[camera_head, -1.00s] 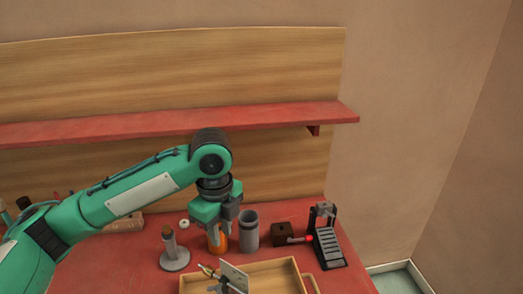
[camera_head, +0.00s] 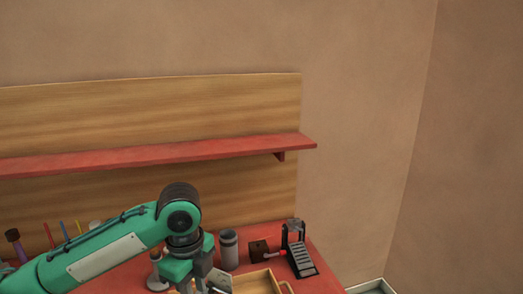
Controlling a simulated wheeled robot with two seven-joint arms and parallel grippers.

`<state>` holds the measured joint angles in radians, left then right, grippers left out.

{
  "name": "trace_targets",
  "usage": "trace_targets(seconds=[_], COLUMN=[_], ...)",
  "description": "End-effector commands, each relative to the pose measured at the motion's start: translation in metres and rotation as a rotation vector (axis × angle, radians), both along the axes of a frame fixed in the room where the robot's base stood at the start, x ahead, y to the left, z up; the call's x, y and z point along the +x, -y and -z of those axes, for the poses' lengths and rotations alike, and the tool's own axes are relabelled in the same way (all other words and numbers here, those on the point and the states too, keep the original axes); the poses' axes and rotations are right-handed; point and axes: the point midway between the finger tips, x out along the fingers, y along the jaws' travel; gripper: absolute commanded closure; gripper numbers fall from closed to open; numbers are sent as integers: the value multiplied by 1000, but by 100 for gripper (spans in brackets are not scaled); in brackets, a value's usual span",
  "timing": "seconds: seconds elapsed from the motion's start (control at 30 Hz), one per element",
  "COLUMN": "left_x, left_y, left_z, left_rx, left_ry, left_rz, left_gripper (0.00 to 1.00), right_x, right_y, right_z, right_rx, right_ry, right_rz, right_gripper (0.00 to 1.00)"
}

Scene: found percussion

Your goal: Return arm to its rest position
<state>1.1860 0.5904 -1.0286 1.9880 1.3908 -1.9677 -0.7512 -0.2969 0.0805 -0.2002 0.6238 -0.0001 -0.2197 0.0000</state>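My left arm (camera_head: 110,255), green with a black elbow, comes in from the left and bends down over the red workbench. My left gripper (camera_head: 200,283) points down near the bottom edge, just behind and left of the wooden tray (camera_head: 262,284). Its fingertips are partly hidden and cut off low in the frame, so I cannot tell whether it is open or holds anything. My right arm and gripper are not in view.
A grey cylinder (camera_head: 229,250) stands right of my gripper. A grey-based post (camera_head: 156,272) is partly behind my arm. A red shelf (camera_head: 200,155) runs above the bench. Tools (camera_head: 60,232) stand at left.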

Motion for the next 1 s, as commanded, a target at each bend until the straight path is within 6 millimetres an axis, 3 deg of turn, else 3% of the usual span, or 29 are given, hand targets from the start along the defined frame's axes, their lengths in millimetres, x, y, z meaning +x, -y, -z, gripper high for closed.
trace_targets(seconds=[0.57,0.8,1.0], left_x=[-22,-43,-61], left_y=[38,59,66], left_z=[61,103,133], left_rx=[-155,-296,-401], left_ry=[23,28,26], left_rz=[-138,-323,-524], left_gripper=[76,76,76], right_x=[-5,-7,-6], right_y=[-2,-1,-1], right_z=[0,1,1], right_rx=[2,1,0], right_ry=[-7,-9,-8], right_rz=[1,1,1], right_gripper=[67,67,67])
